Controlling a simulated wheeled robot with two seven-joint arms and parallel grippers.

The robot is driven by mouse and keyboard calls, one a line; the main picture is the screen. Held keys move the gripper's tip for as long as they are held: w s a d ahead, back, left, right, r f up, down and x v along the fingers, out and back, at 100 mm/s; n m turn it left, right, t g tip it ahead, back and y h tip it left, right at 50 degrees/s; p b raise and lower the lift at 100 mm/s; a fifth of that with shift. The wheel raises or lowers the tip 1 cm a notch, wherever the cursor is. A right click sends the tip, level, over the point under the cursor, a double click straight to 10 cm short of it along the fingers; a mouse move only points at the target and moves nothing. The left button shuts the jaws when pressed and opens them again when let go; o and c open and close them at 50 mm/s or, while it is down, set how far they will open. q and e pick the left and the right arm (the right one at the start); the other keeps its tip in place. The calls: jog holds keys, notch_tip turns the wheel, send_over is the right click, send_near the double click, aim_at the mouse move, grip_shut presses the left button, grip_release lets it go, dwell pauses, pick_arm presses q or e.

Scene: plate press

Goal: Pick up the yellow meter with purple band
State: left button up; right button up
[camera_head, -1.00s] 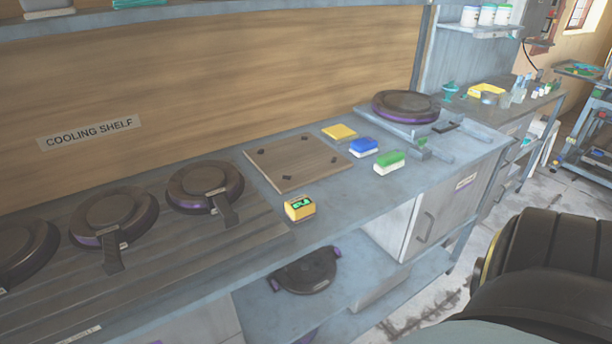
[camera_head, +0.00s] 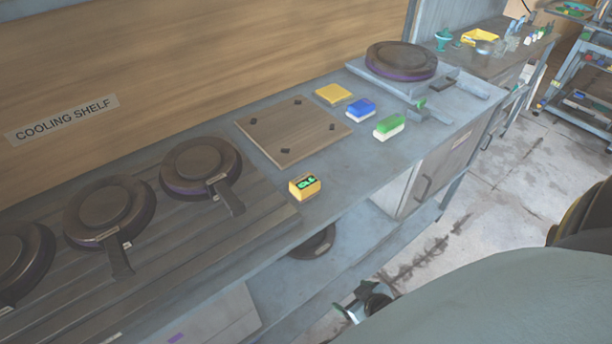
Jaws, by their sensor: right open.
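The yellow meter (camera_head: 305,187) sits on the bench near its front edge, in front of the wooden board. It is a small yellow block with a dark display showing green marks. I cannot make out a purple band on it at this size. My right gripper (camera_head: 358,304) shows at the bottom, small and dark, below and to the right of the meter and out in front of the bench. It is open, empty and apart from the meter. My left gripper is not in view.
Three dark round plates with handles lie on the slatted cooling shelf (camera_head: 62,287) at left. A wooden board (camera_head: 292,132), a yellow pad (camera_head: 333,94), a blue block (camera_head: 360,107) and a green block (camera_head: 389,127) lie beyond the meter. A round press (camera_head: 401,60) stands at the back right.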

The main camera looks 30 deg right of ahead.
jog(key=w+r+t+p, duration=0.1)
jog(key=w+r, duration=0.2)
jog(key=r, duration=0.4)
jog(key=w+r+t+p, duration=0.1)
jog(key=w+r+t, duration=0.15)
jog(key=r, duration=0.45)
jog(key=t+y+p, duration=0.1)
jog(key=t+p, duration=0.1)
jog(key=t, duration=0.1)
send_near(309, 185)
jog(key=shift+g, duration=0.25)
jog(key=x, duration=0.6)
jog(key=shift+w+a+r, duration=0.25)
jog(key=shift+w+r, duration=0.05)
jog(key=shift+r, duration=0.05)
jog(key=shift+f+b+x, duration=0.2)
jog(key=shift+b+x, duration=0.35)
jog(key=shift+x, duration=2.15)
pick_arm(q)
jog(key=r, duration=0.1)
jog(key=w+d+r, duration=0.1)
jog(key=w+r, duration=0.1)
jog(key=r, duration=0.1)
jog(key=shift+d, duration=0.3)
pick_arm(e)
jog(key=shift+s+d, duration=0.15)
jog(key=shift+d, duration=0.05)
jog(key=c, duration=1.1)
